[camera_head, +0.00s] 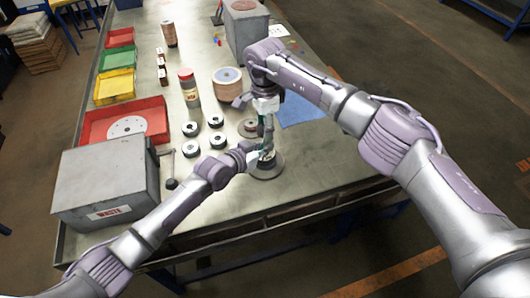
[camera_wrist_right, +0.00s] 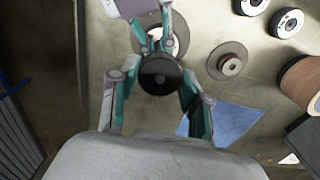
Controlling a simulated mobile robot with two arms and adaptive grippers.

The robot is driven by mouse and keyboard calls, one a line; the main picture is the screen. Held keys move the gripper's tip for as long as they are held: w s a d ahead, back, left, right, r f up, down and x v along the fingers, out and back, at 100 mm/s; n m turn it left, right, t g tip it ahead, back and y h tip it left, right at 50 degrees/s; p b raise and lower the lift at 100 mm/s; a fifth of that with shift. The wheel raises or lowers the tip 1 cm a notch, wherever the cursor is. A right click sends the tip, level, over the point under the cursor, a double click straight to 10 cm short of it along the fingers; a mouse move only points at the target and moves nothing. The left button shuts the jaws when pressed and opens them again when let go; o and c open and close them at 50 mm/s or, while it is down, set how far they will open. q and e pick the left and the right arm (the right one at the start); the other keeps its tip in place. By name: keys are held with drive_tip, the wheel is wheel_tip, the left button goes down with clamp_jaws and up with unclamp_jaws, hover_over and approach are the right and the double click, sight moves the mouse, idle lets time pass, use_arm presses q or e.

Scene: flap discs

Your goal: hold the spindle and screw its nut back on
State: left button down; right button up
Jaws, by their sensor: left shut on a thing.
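The spindle stands on a round grey base (camera_head: 268,171) near the table's front edge; its base also shows in the right wrist view (camera_wrist_right: 178,30). My left gripper (camera_head: 255,155) is shut on the spindle from the left, low down; it shows at the top of the right wrist view (camera_wrist_right: 155,18). My right gripper (camera_head: 266,137) points down over the spindle. In the right wrist view its fingers (camera_wrist_right: 160,82) stand on both sides of a black round nut (camera_wrist_right: 158,72). I cannot tell whether they press on it.
A second round disc with a hub (camera_head: 249,127) lies just behind. Several black-and-white discs (camera_head: 217,140) lie left of it. A grey waste bin (camera_head: 105,178), a red tray (camera_head: 95,122) and a copper-coloured drum (camera_head: 227,84) stand around. A blue sheet (camera_head: 302,110) lies flat at right.

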drive_tip(key=c, duration=0.5)
drive_tip(key=m, duration=1.8)
drive_tip(key=shift+m, duration=0.3)
drive_tip(key=o, duration=1.3)
